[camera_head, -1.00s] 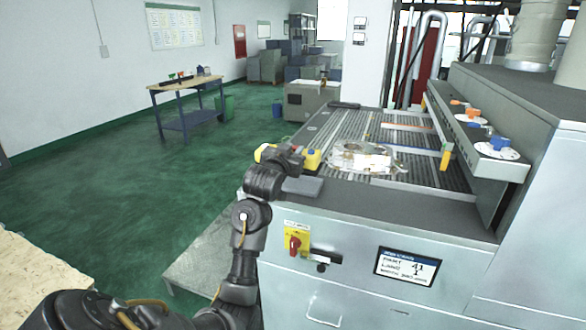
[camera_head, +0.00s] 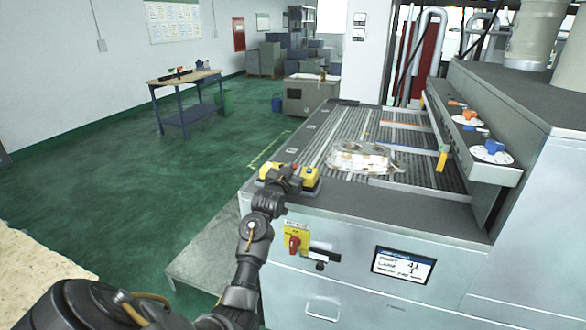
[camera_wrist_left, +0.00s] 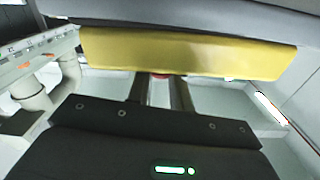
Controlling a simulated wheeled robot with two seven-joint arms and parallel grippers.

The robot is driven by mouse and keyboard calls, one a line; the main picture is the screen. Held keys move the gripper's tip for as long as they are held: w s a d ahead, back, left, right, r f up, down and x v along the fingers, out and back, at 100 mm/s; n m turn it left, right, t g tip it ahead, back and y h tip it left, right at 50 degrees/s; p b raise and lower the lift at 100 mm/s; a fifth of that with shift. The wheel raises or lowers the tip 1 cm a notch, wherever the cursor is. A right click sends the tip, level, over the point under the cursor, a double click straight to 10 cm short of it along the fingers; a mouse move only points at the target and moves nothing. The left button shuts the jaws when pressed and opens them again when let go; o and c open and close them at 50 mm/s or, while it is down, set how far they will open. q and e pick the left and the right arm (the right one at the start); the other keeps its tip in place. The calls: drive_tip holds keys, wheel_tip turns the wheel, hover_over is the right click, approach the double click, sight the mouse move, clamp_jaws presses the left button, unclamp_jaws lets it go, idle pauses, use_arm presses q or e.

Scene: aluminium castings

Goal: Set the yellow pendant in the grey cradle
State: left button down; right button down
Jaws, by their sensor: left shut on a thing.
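The yellow pendant (camera_head: 311,180) is a boxy bar with a red button and a blue button on top. It lies across the front left corner of the machine top. My left gripper (camera_head: 285,181) is shut on its middle, with yellow showing on both sides. In the left wrist view the pendant (camera_wrist_left: 190,53) spans the top, in front of the gripper's fingers (camera_wrist_left: 158,92). The grey cradle (camera_head: 304,193) is a flat plate at this corner, mostly hidden by the pendant and gripper. I cannot tell whether the pendant touches it. My right gripper is not in view.
A red and yellow switch (camera_head: 296,238) and a display (camera_head: 404,266) are on the machine's front. Open green floor (camera_head: 130,215) lies to the left.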

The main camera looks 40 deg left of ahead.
use_arm(q)
drive_tip(key=c, duration=1.2)
unclamp_jaws()
drive_tip(key=shift+f, duration=0.15)
drive_tip(key=shift+c, duration=0.2)
drive_tip(key=shift+s+d, duration=0.2)
drive_tip(key=shift+s, duration=0.3)
drive_tip(key=b+v, duration=0.2)
drive_tip(key=v, duration=0.9)
drive_tip(key=shift+b, duration=0.4)
